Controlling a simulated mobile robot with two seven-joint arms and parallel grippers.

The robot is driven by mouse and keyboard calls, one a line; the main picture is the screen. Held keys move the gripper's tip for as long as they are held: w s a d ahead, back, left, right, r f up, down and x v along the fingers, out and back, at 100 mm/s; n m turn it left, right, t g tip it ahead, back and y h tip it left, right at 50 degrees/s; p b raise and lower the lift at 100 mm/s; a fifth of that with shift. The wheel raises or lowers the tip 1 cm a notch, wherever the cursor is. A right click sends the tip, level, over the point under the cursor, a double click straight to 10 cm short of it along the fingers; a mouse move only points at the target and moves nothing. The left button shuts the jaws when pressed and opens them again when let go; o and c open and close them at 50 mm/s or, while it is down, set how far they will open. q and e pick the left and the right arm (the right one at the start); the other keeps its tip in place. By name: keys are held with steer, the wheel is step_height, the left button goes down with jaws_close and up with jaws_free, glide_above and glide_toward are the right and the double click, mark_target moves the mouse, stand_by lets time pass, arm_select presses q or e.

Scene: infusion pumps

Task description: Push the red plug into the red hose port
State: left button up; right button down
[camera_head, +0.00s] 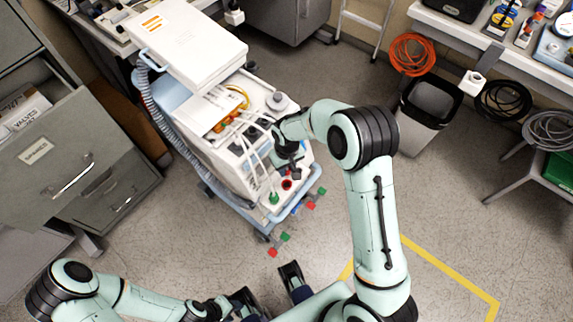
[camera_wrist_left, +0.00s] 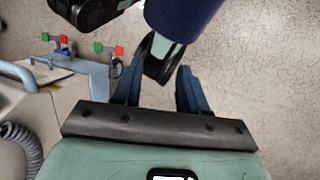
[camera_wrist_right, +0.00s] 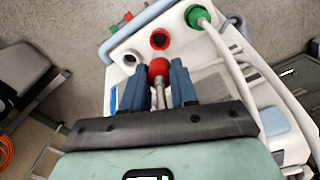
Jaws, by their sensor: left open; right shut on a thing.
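The red plug (camera_wrist_right: 158,68) is at the tips of my right gripper (camera_wrist_right: 160,72), which is shut on it, with a metallic shaft behind its red head. The red hose port (camera_wrist_right: 160,40), a red ring with a dark hole, lies just beyond the plug in the right wrist view; the two look apart. In the head view the red port (camera_head: 287,185) is on the front end of the white pump cart, just below my right gripper (camera_head: 289,170). The plug is hard to make out there. My left gripper (camera_wrist_left: 158,85) is open and empty, low over the floor.
A green connector with a white hose (camera_wrist_right: 200,16) sits beside the red port. The blue cart rail (camera_head: 300,204) and red and green valve handles (camera_head: 279,244) are at the cart's front. White hoses cross the cart top.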

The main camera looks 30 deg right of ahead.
arm_select(q)
steer(key=shift+w+f+t+b, duration=0.15)
steer(key=shift+w+f+b, duration=0.15)
steer(key=shift+f+b, duration=0.5)
steer(key=shift+w+f+t+b, duration=0.15)
steer(key=shift+w+f+b, duration=0.15)
steer(key=shift+f+b, duration=0.45)
arm_select(e)
steer(key=shift+f, duration=2.65)
arm_select(q)
steer(key=shift+r, duration=0.1)
steer(key=shift+s+f+b, duration=0.1)
steer(key=shift+f+b, duration=1.05)
arm_select(e)
steer(key=shift+f, duration=1.6)
steer(key=c, duration=0.8)
jaws_free()
step_height(320, 180, up, 14)
steer(key=shift+f+p, duration=0.2)
steer(key=shift+p, duration=1.05)
arm_select(q)
step_height(320, 180, up, 2)
steer(key=shift+r, duration=0.25)
